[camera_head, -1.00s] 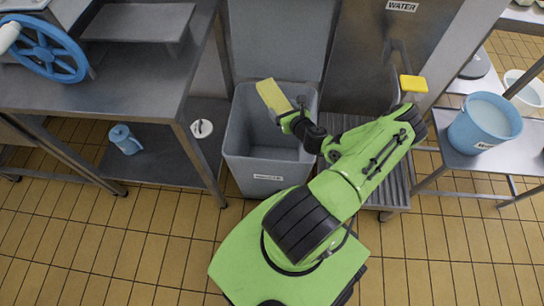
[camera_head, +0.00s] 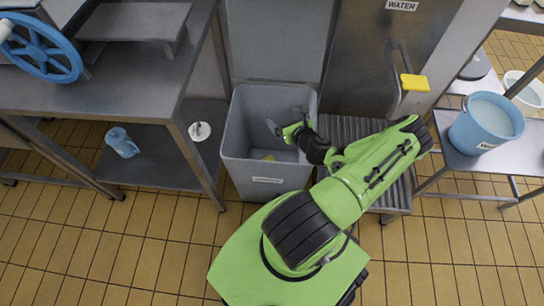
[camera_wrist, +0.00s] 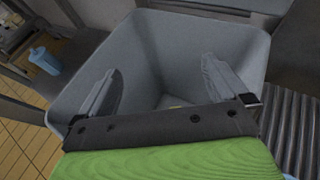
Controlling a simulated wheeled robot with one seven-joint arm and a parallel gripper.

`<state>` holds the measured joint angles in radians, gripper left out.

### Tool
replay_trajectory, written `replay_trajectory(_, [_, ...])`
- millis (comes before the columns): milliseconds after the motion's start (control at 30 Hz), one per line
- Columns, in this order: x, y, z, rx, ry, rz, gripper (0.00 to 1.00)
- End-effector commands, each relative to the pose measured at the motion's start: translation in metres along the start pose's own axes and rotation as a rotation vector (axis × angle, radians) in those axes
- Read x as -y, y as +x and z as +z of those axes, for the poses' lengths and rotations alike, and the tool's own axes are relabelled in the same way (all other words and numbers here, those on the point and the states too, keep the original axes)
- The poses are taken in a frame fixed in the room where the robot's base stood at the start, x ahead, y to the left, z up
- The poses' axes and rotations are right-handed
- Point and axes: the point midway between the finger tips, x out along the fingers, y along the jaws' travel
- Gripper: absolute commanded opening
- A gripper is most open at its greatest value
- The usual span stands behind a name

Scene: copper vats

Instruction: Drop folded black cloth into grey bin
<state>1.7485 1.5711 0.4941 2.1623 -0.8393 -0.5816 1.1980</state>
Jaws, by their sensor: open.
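The grey bin (camera_head: 250,174) stands open on the floor below the centre of the head view, with a label on its front. My gripper (camera_head: 285,128) is open and empty over the bin's mouth. In the wrist view its two fingers (camera_wrist: 160,70) are spread wide above the bin's inside. I see no folded black cloth in any view.
A steel table (camera_head: 130,85) with a blue wheel (camera_head: 42,50) stands left of the bin. A blue jug (camera_head: 122,143) is on its lower shelf. A slatted steel stand (camera_head: 345,128) is right of the bin, and a blue bucket (camera_head: 486,124) stands farther right.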

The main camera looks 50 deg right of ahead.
Motion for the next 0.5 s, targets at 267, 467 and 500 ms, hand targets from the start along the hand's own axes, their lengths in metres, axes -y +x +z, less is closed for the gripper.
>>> replay_trajectory(267, [0.001,-0.082,0.004,-0.001,0.008,-0.005,1.00])
replay_trajectory(467, [0.001,-0.123,0.003,0.001,0.003,-0.004,1.00])
replay_trajectory(500, [0.001,-0.127,0.003,0.001,0.003,-0.003,1.00])
